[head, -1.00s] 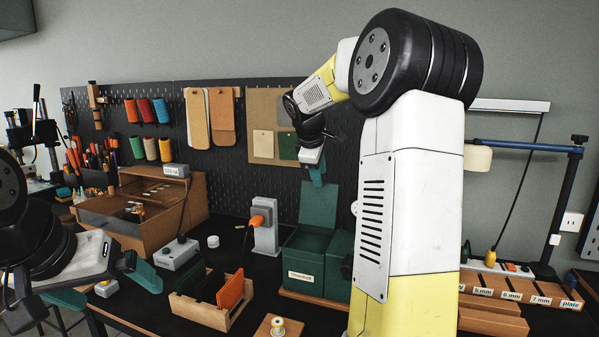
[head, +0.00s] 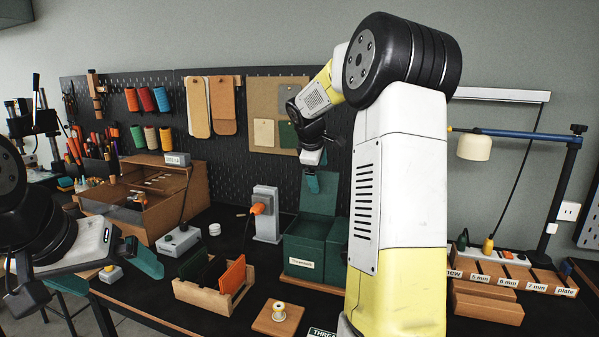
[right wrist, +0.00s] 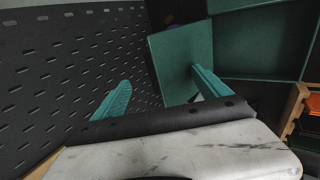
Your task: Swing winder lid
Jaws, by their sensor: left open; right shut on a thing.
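A green box (head: 304,256) stands on the bench right of centre, with its green lid (head: 319,192) swung up at the back. My right gripper (head: 311,180) reaches down to the lid's top edge. In the right wrist view, the lid (right wrist: 176,62) lies between and beyond the teal fingers (right wrist: 160,92). The fingers look spread and the contact is hard to see, but the gripper is shut on the lid. My right arm covers the box's right side.
A wooden rack (head: 217,298) with dark and orange pieces and a wooden block with a spool (head: 279,309) stand before the box. A grey post with an orange plug (head: 266,215) is to its left. A pegboard (head: 240,165) rises behind. A lamp (head: 474,147) stands right.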

